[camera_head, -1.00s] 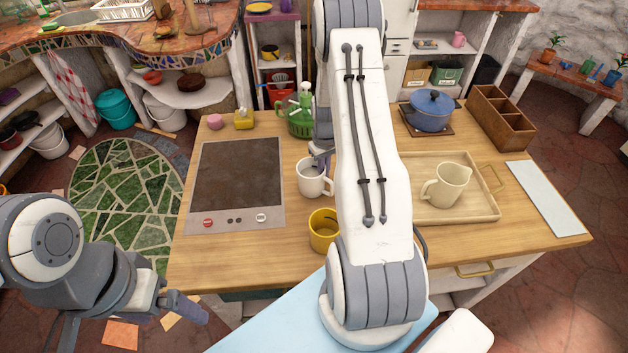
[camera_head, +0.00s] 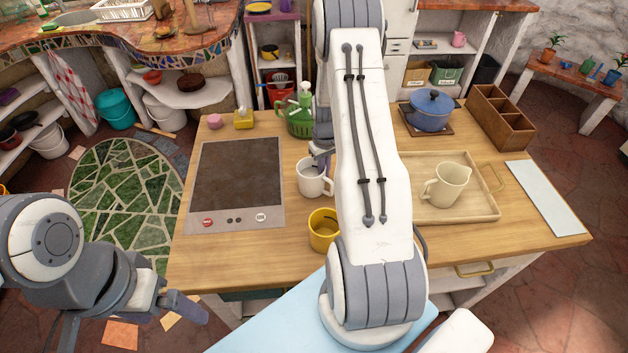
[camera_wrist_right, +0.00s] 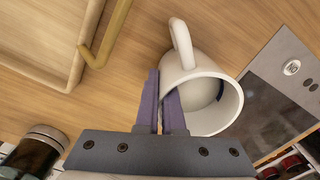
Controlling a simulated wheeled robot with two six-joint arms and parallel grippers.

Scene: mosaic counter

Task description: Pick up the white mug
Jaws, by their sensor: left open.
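The white mug (camera_head: 312,180) stands upright on the wooden counter, between the cooktop and my right arm, and part of it is hidden by my right gripper (camera_head: 322,158). In the right wrist view the mug (camera_wrist_right: 207,88) shows its handle and open mouth. There the two purple fingers of my right gripper (camera_wrist_right: 162,100) are close together at its rim, one outside the wall and one at the inside, shut on the wall. My left gripper (camera_head: 180,304) is open and empty, low at the left, off the counter's front edge.
A yellow mug (camera_head: 323,230) stands just in front of the white mug. A cooktop (camera_head: 238,175) lies to the left. A wooden tray (camera_head: 480,208) with a cream pitcher (camera_head: 446,185) is at the right.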

